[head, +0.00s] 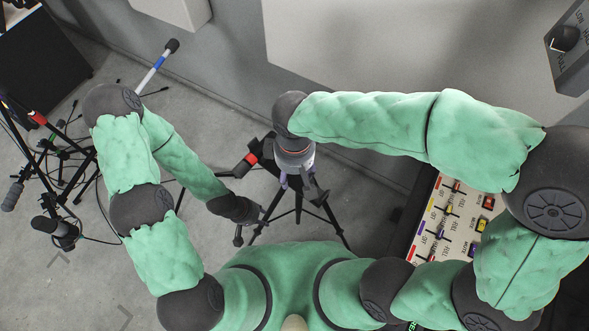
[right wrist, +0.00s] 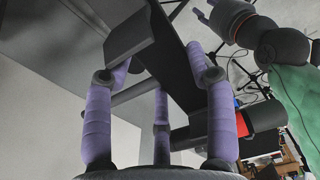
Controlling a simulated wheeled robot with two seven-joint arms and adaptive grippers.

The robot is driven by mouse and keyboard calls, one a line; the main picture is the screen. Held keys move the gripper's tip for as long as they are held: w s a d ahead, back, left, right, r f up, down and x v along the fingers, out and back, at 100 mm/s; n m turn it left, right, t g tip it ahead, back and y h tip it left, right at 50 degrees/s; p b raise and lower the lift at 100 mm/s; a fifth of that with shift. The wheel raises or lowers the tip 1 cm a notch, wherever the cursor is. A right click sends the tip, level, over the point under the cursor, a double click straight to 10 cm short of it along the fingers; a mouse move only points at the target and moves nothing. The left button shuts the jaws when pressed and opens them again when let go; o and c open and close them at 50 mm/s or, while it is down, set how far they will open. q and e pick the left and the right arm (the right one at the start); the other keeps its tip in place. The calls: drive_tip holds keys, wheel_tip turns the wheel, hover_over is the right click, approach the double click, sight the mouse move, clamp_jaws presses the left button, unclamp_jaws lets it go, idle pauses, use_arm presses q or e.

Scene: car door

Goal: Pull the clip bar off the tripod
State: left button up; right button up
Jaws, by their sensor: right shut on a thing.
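The black tripod (head: 298,211) stands on the floor in the middle of the head view, legs spread. My right gripper (head: 301,180) is over its top. In the right wrist view its purple fingers (right wrist: 160,100) close around a dark grey flat bar, seemingly the clip bar (right wrist: 178,62). A dark cylinder with a red band (right wrist: 248,122) lies beside the fingers; a red and black piece (head: 248,163) shows left of the gripper in the head view. Whether the bar still touches the tripod is hidden. My left gripper (head: 250,211) is left of the tripod, its small fingers apart (right wrist: 205,14).
Microphone stands with cables (head: 55,165) crowd the left. A blue and white stick with a black tip (head: 155,66) stands near the wall. A panel of sliders (head: 452,215) is at the right. Grey floor is clear at the lower left.

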drive_tip(key=shift+r+p, duration=1.7)
drive_tip(key=shift+r, duration=0.5)
